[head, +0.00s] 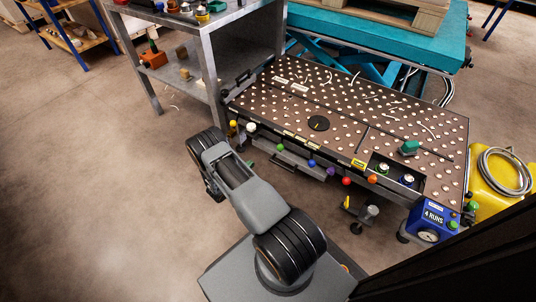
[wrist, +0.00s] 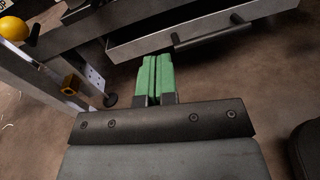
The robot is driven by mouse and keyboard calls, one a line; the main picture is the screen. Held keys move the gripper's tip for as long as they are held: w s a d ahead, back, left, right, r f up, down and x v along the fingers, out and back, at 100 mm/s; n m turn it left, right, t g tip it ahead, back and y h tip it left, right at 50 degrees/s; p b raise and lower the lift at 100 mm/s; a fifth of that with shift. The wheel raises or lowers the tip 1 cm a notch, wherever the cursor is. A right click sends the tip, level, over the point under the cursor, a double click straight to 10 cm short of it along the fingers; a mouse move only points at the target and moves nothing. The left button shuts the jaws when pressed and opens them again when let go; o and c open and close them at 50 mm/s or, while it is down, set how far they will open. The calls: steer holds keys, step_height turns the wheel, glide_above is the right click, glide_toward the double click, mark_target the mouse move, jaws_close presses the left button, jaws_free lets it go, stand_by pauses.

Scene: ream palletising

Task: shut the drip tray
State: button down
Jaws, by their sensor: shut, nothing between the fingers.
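The drip tray (head: 303,163) is a grey drawer under the front edge of the ball-top table (head: 330,92). It stands out partway from under the edge. In the wrist view, its pale front (wrist: 140,47) crosses the upper part, with a dark bar handle (wrist: 213,36) on it. My gripper (wrist: 153,72) is shut and empty, its green fingertips together and pointing at the tray front, left of the handle. I cannot tell whether they touch it. In the head view my arm hides most of the gripper.
A grey metal shelf unit (head: 213,75) stands left of the table. Coloured knobs, such as a red one (head: 346,181), line the table's front. A blue gauge box (head: 432,220) and a yellow case (head: 492,182) are at the right. The floor at left is clear.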

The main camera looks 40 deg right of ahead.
step_height(320, 180, down, 5)
steer(key=n+t, duration=0.2)
steer(key=n, duration=0.1)
steer(key=b, duration=0.5)
glide_toward(271, 150)
steer(key=shift+t, duration=0.3)
steer(key=x, duration=0.6)
steer(key=shift+s+d, duration=0.1)
steer(key=shift+d, duration=0.7)
